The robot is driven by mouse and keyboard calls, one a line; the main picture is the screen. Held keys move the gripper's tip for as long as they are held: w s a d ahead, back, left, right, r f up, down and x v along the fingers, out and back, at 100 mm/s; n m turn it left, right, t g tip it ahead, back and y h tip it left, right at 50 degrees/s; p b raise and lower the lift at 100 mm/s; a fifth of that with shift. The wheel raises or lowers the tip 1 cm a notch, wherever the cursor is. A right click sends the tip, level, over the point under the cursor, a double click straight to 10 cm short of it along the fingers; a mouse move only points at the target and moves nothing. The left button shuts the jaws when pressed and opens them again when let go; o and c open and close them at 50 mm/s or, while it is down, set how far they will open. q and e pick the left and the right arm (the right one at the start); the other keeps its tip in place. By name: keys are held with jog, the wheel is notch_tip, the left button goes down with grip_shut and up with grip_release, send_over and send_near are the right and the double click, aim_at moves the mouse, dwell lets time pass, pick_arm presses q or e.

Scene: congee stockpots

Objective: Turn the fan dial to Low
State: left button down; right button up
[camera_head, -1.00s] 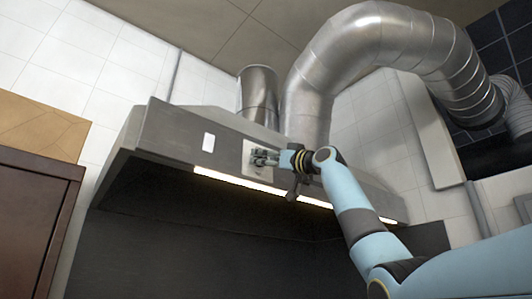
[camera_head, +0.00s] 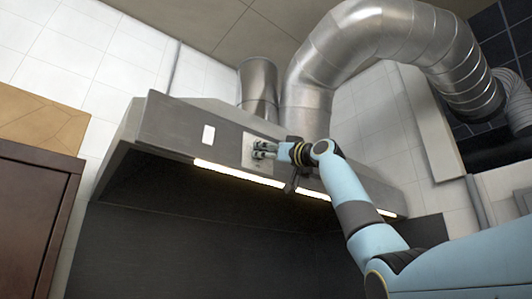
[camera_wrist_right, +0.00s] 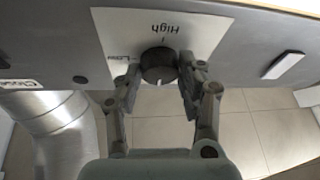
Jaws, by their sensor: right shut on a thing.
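The fan dial (camera_wrist_right: 158,66) is a dark round knob on a pale plate (camera_wrist_right: 205,25) on the front of the range hood (camera_head: 175,128). In the right wrist view the word "High" appears upside down above the dial, and a pale mark on the dial points down. In the head view the right gripper (camera_head: 262,150) is against the plate and hides the dial. My left gripper is not in view.
A white rectangle (camera_head: 208,134) is left of the plate on the hood. A lit strip (camera_head: 240,174) runs along the hood's lower edge. A metal duct (camera_head: 308,95) rises behind my right arm. A brown cabinet (camera_head: 35,215) stands at left.

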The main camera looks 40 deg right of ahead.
jog(key=shift+m, duration=0.3)
jog(key=m+h+b, duration=0.1)
jog(key=m+h, duration=0.1)
jog(key=m, duration=0.2)
jog(key=m+h+b, duration=0.1)
jog(key=m+h, duration=0.2)
jog(key=m, duration=0.2)
jog(key=m+h+b, duration=0.1)
jog(key=m+h, duration=0.1)
jog(key=m, duration=0.2)
jog(key=shift+a+m+h+b, duration=0.3)
jog(key=shift+m+b, duration=0.1)
jog(key=m+h, duration=0.1)
jog(key=m, duration=0.1)
jog(key=m+g, duration=0.1)
jog(key=m, duration=0.1)
jog(key=shift+m+h+b, duration=0.3)
jog(key=shift+m+h, duration=0.1)
jog(key=m+g, duration=0.1)
jog(key=m, duration=0.1)
jog(key=m+g+h, duration=0.1)
jog(key=m, duration=0.1)
jog(key=shift+r+m, duration=0.15)
jog(key=shift+m, duration=0.45)
